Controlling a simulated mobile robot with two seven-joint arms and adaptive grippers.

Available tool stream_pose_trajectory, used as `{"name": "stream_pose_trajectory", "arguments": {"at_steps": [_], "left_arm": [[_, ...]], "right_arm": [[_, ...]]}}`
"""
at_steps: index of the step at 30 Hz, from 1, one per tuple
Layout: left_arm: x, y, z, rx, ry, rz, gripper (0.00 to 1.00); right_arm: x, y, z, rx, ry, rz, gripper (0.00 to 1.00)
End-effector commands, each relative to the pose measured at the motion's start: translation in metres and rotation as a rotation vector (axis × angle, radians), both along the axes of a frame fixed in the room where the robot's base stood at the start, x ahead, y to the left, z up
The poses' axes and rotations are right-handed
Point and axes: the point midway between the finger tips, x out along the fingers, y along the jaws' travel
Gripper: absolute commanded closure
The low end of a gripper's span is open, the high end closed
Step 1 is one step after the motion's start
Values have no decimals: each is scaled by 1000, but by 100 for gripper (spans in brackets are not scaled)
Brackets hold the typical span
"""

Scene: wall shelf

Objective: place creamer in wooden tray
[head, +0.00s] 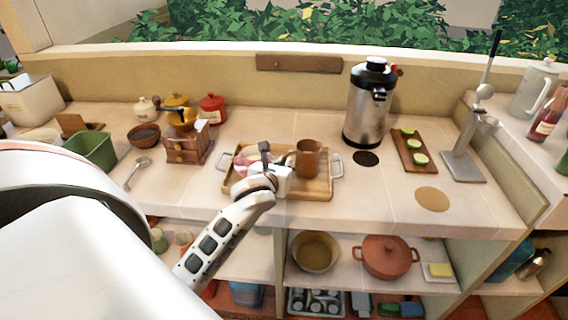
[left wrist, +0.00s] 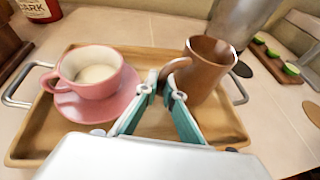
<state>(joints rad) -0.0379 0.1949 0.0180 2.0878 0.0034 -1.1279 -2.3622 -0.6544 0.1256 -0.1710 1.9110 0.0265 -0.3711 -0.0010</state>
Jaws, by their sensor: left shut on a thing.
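The brown creamer (head: 309,160) is upright over the right part of the wooden tray (head: 318,188). It also shows in the left wrist view (left wrist: 208,72), with its handle toward me. My left gripper (head: 266,172) is shut on the creamer's handle; its teal fingertips (left wrist: 161,92) meet there in the left wrist view. Whether the creamer's base touches the tray is hard to tell. A pink cup (left wrist: 92,72) with pale liquid stands on a pink saucer (left wrist: 88,108) on the tray's left side. In the head view the gripper partly hides them. My right gripper is not in view.
The tray has metal side handles. A steel dispenser (head: 367,105) stands behind it to the right, near a board with green slices (head: 415,150). A wooden grinder (head: 187,145) and green bin (head: 92,150) are left. Open shelves with pots (head: 386,257) lie below the counter.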

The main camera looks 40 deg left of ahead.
Motion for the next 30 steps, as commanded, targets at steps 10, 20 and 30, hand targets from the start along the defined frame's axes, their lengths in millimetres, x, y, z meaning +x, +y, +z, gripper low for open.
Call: {"name": "stream_pose_trajectory", "arguments": {"at_steps": [10,20,30], "left_arm": [[1,0,-1,-2,-5,-1,100],[0,0,-2,-2,-1,0,76],[-19,-8,9,0,-1,-2,76]], "right_arm": [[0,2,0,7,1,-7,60],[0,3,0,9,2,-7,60],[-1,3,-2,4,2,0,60]]}}
